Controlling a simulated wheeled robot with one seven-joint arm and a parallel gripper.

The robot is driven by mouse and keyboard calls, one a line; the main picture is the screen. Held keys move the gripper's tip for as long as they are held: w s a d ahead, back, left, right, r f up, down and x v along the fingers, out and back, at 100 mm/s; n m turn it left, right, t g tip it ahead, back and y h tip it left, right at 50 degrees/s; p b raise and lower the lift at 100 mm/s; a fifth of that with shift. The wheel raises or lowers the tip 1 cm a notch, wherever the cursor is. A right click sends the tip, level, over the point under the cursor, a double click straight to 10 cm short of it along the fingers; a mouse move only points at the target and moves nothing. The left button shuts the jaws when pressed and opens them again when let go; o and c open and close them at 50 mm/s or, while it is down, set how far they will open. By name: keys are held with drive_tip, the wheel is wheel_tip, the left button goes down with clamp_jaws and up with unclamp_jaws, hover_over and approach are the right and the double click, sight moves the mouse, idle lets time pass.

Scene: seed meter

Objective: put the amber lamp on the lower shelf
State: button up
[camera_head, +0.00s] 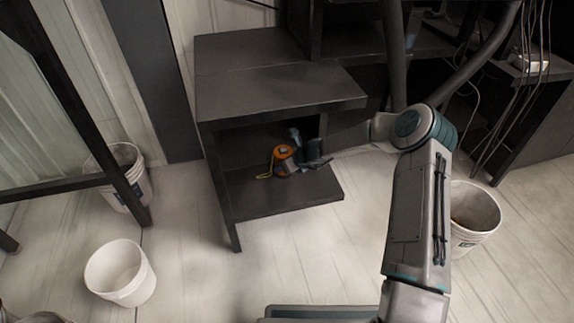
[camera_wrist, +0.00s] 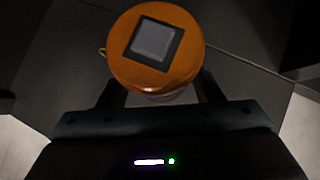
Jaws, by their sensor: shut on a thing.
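The amber lamp (camera_head: 283,160) has an orange round body with a dark square on its top and a thin yellow loop at its side. It is inside the dark shelf unit, at the lower shelf (camera_head: 262,201), under the top board. My gripper (camera_head: 298,156) reaches in from the right and is shut on the lamp. In the wrist view the lamp's orange top (camera_wrist: 156,48) sits between the two fingers (camera_wrist: 155,92). Whether the lamp's base touches the shelf cannot be told.
The unit's top board (camera_head: 275,90) overhangs the lower shelf. White buckets stand on the floor at the left (camera_head: 120,272), far left (camera_head: 121,176) and right (camera_head: 472,215). Hoses and cables hang at the upper right. Floor in front of the unit is clear.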

drive_tip(key=shift+f, duration=0.15)
drive_tip(key=o, duration=1.1)
drive_tip(key=shift+f, duration=0.15)
drive_tip(key=shift+c, duration=0.2)
